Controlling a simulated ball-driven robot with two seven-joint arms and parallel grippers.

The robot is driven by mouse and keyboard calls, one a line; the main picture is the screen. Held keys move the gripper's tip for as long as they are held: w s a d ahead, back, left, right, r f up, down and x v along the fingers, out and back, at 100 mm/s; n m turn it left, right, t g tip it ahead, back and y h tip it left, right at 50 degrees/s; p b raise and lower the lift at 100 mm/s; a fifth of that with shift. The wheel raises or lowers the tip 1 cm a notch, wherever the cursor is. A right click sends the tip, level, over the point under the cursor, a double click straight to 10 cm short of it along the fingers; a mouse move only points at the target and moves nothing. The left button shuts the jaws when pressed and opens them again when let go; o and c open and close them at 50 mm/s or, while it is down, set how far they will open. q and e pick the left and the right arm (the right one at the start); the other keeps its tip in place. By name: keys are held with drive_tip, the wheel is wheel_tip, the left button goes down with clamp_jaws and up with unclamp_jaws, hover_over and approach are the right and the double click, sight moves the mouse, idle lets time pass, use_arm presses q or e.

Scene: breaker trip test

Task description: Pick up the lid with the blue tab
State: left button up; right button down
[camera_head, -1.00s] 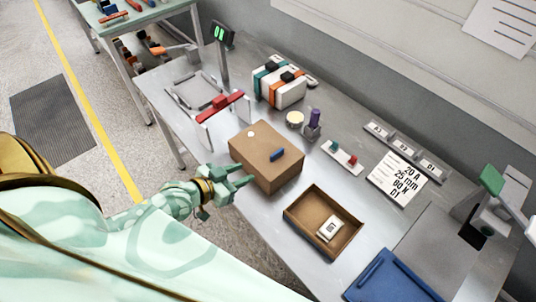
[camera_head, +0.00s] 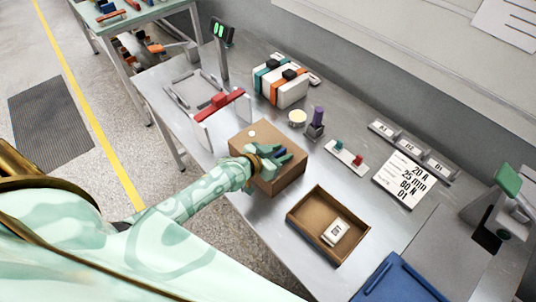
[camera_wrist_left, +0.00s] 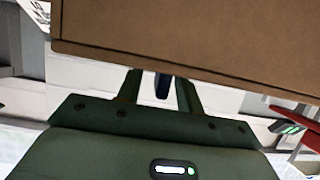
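A brown cardboard box (camera_head: 283,182) stands on the grey workbench, closed by a flat brown lid (camera_head: 245,141) with a small white round spot. My left gripper (camera_head: 281,156) is over the lid, at its blue tab, and hides most of the tab in the head view. In the left wrist view the dark blue tab (camera_wrist_left: 162,87) shows between the two fingers (camera_wrist_left: 160,92), with a gap on each side. The gripper is open around the tab. A brown face (camera_wrist_left: 190,40) fills the top of that view. My right gripper is not in view.
An open brown tray (camera_head: 297,221) holding a white block (camera_head: 335,232) is close to the box. A red-handled frame (camera_head: 217,106) stands behind to the left. A purple-topped post (camera_head: 317,122), a labelled card (camera_head: 404,180) and a blue tray (camera_head: 398,282) are also on the bench.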

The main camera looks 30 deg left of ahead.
use_arm(q)
clamp_jaws()
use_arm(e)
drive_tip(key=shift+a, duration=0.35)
use_arm(q)
drive_tip(key=shift+r, duration=0.1)
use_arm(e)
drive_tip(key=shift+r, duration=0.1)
